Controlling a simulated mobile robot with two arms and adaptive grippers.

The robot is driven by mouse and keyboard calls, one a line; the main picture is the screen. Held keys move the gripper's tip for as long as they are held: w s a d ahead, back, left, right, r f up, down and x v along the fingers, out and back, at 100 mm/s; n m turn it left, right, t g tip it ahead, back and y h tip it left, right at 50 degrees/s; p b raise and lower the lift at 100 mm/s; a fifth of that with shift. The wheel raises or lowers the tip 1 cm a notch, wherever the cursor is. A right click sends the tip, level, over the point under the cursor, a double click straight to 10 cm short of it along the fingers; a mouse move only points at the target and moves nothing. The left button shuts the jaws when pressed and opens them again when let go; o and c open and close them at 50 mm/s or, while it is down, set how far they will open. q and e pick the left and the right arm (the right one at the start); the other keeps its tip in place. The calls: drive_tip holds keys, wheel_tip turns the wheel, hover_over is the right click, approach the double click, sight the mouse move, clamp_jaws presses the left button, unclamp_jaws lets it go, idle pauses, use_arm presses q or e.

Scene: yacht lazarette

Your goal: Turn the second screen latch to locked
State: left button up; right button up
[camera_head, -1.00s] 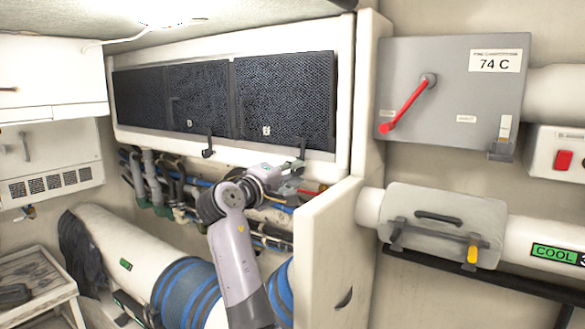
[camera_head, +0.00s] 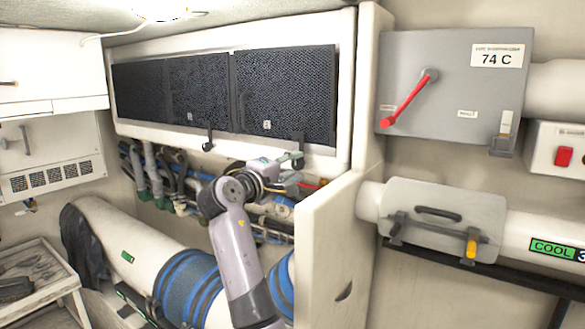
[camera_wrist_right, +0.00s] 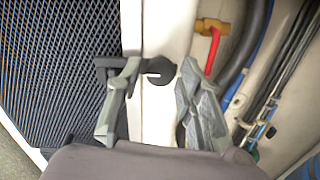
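The dark mesh screens (camera_head: 283,92) sit in a white frame above the pipes. One small black latch (camera_head: 208,143) hangs at the lower edge near the middle screen. Another black latch (camera_head: 299,148) is at the lower edge of the right screen, beside my right gripper (camera_head: 290,165). In the right wrist view, this latch shows as a round black end (camera_wrist_right: 160,69) between the fingertips of my open gripper (camera_wrist_right: 155,85). The left finger overlaps the mesh edge and part of the latch; contact is unclear. My left gripper is out of view.
A white partition (camera_head: 322,240) stands close to the right of my right arm. Pipes and hoses (camera_head: 160,180) run below the screens. A grey box with a red lever (camera_head: 408,100) is at the right, above a clamped pipe cover (camera_head: 445,220).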

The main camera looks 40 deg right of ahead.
drive_tip(key=shift+o, duration=0.7)
drive_tip(key=v, duration=1.2)
